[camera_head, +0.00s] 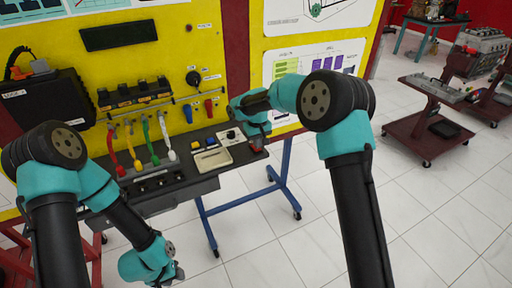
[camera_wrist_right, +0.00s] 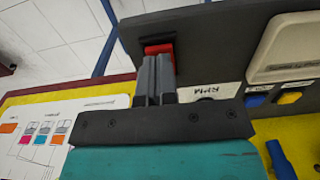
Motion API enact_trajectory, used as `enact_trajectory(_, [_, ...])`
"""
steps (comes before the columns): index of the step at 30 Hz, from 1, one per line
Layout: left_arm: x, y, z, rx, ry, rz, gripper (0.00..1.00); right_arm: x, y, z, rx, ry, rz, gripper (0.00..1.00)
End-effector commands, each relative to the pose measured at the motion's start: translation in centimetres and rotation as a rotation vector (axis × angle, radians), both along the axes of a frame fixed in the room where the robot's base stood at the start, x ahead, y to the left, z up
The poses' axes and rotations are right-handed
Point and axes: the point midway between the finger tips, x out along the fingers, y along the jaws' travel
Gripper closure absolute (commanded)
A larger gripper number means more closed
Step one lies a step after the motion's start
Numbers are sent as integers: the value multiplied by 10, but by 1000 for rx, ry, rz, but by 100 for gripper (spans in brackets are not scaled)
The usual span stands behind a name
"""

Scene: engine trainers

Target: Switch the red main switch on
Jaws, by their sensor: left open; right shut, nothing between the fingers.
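The red switch (camera_wrist_right: 158,48) shows in the right wrist view at the edge of the dark panel (camera_wrist_right: 210,28), just past the tips of my right gripper (camera_wrist_right: 157,62). The fingers are shut with nothing between them. They cover part of the switch; I cannot tell whether they touch it or which way it is tipped. In the head view my right gripper (camera_head: 257,143) is at the right end of the grey control shelf (camera_head: 185,188). My left gripper (camera_head: 177,272) is open, low in front of the shelf and away from it.
Coloured levers (camera_head: 134,147) and blue and yellow buttons (camera_head: 196,144) sit left of my right gripper. A beige pad (camera_head: 213,160) lies on the shelf. The yellow board (camera_head: 130,70) rises behind. White floor is open at the right, with an engine trolley (camera_head: 430,115) beyond.

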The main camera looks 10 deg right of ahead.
Motion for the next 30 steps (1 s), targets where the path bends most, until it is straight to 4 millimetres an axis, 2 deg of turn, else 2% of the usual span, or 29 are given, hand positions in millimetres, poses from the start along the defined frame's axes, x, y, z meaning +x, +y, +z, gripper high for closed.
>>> enact_trajectory(30, [0,0,0,0,0,0,57,0,0,-12,0,1,0,100])
